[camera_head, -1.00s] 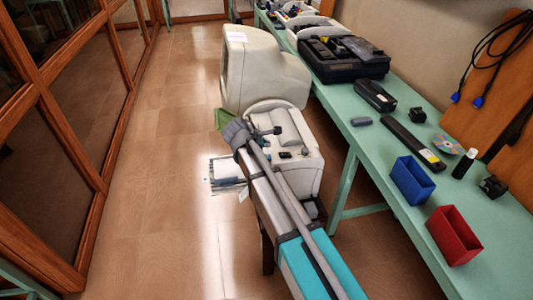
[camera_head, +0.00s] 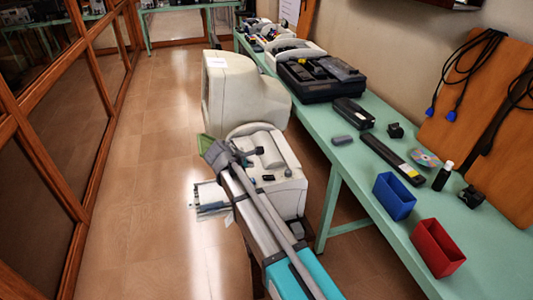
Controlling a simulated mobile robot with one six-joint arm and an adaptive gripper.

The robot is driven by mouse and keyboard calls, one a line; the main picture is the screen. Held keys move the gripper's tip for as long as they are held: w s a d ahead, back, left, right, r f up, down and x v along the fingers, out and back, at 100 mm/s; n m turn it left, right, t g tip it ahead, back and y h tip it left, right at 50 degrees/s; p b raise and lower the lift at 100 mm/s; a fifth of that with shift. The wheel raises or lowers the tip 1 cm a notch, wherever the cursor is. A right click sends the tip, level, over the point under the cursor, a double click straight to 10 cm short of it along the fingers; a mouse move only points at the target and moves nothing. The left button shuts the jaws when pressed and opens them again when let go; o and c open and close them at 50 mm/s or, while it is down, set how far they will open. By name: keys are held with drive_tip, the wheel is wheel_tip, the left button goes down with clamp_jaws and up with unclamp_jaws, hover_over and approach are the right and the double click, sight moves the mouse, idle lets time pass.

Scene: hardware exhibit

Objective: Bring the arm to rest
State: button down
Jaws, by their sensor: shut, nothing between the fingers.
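The task names no other object.
A green table (camera_head: 395,235) runs along the right wall, bearing a blue bin (camera_head: 394,197), a red bin (camera_head: 438,248) and a black case (camera_head: 320,82). The tiled floor (camera_head: 150,190) further left is clear.

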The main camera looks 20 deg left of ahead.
drive_tip(key=shift+d, duration=0.15)
drive_tip(key=s+d+f+m+g+p, duration=0.15)
drive_tip(key=d+m, duration=0.35)
drive_tip(key=d, duration=0.7)
drive_tip(key=s+d+m+g+p, duration=0.1)
drive_tip(key=s+d+m+g, duration=0.3)
drive_tip(key=d, duration=0.8)
drive_tip(key=s+d+m+g+y+p, duration=0.1)
drive_tip(key=s+d+m, duration=0.4)
drive_tip(key=d, duration=0.4)
drive_tip(key=s+d+r+m+g+y+p, duration=0.1)
drive_tip(key=s+d+m+g+y, duration=0.1)
drive_tip(key=s+d+m, duration=0.4)
drive_tip(key=d+m, duration=0.2)
drive_tip(key=d, duration=0.2)
drive_tip(key=shift+y+p, duration=0.3)
drive_tip(key=shift+p, duration=0.05)
drive_tip(key=shift+s, duration=0.15)
